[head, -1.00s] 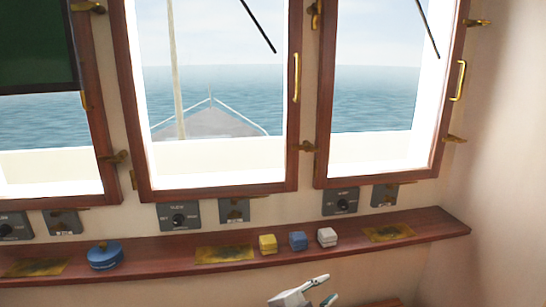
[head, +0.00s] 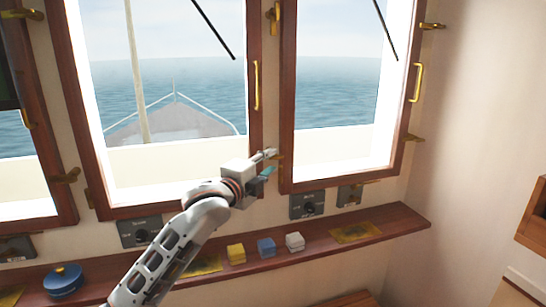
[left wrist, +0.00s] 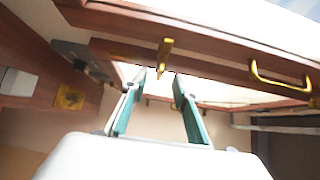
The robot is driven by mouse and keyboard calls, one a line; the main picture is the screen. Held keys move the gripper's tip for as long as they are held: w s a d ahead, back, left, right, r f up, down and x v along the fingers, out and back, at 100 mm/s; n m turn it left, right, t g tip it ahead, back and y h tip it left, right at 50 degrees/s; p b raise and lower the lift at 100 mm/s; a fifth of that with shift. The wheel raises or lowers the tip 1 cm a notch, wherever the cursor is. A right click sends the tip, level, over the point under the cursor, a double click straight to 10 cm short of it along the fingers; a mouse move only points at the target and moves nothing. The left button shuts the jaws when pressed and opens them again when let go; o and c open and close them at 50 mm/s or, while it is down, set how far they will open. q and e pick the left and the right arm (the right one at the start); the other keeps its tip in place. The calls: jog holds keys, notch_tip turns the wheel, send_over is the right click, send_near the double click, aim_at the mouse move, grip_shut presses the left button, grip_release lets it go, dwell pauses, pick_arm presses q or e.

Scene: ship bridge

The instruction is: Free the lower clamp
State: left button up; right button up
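The lower brass clamp (head: 277,157) sits on the post between the middle and right windows, at the lower part of the frames. My left gripper (head: 267,164) is right at it, partly overlapping it in the head view. In the left wrist view the two teal-padded fingers (left wrist: 159,82) are apart, with nothing visibly held. A brass clamp (left wrist: 165,54) shows just beyond the fingertips on the wooden frame; contact cannot be told. An upper brass clamp (head: 274,14) is higher on the same post. My right gripper is not in view.
A wooden ledge (head: 388,217) runs below the windows with a yellow block (head: 236,254), a blue block (head: 266,248), a white block (head: 295,242) and a blue round pot (head: 63,280). Brass handles (head: 256,86) stand on the window frames. Grey switch boxes (head: 307,205) line the wall.

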aim_at(276, 156)
pick_arm(q)
jog(key=shift+x, duration=2.4)
jog(key=shift+a, duration=0.1)
grip_shut()
